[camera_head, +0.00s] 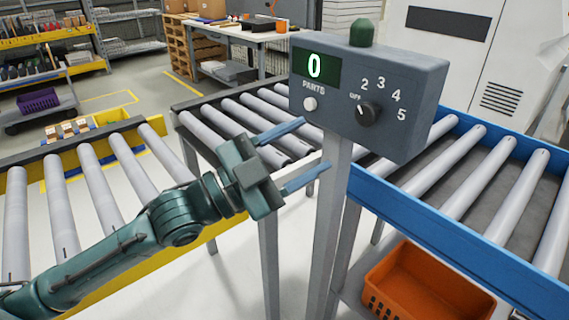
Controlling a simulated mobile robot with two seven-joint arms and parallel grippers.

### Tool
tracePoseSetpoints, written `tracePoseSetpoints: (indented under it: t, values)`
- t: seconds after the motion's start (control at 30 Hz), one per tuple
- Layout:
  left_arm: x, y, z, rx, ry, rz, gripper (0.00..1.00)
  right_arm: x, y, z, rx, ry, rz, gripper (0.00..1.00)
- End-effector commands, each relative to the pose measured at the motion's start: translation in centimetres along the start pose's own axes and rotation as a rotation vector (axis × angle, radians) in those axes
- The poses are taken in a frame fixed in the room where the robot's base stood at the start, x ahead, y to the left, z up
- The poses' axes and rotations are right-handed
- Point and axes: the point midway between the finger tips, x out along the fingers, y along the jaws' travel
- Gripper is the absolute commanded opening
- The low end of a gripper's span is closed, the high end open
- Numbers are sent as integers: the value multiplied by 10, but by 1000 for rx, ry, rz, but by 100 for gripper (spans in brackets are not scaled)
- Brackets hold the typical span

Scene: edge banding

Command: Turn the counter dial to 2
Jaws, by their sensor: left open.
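The grey counter box (425,75) stands on a post at the upper right. Its black dial (368,113) is on the front face, with OFF and the numbers 2 to 5 around it. The dial's pointer mark appears to be toward OFF. The green display (315,68) reads 0, and a pale round button (310,104) sits below it. My left gripper (308,152) is open and empty, to the left of and below the dial, with its fingers pointing right toward the post. It is apart from the dial. My right gripper is not in view.
The post (328,225) stands between the grey roller conveyor (240,112) and the blue-framed roller conveyor (445,207). A yellow-framed conveyor (95,165) is at left. An orange crate (425,285) sits low at right. A green knob (362,32) tops the counter box.

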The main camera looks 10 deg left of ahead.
Motion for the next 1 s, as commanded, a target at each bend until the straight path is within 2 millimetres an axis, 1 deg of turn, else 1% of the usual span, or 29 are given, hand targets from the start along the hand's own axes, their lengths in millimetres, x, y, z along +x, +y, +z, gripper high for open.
tracePoseSetpoints:
  t: [0.03, 0.1, 0.2, 0.57, 0.67, 0.77, 0.87, 0.9, 0.97, 1.0]
  values:
    - [-10, 2, 2, 1, -4, 2, 55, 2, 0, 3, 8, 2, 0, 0]
    - [-18, 1, 2, 1, -2, 0, 55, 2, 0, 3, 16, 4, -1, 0]
    - [-25, 1, 1, 0, -2, 0, 55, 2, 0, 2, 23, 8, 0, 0]
    - [-28, 0, -1, 0, 1, -1, 55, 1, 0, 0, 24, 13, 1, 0]
    - [-28, 2, 5, -21, -17, -6, 55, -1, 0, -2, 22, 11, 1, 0]
    - [-32, 12, 24, -95, -81, -30, 55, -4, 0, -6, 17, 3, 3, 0]
    - [-44, 35, 58, -222, -207, -74, 55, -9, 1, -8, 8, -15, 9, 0]
    - [-53, 48, 75, -281, -274, -95, 55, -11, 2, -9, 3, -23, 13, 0]
    - [-70, 71, 99, -373, -384, -128, 55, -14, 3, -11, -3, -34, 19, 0]
    - [-85, 88, 113, -433, -462, -150, 55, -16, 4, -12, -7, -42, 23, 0]
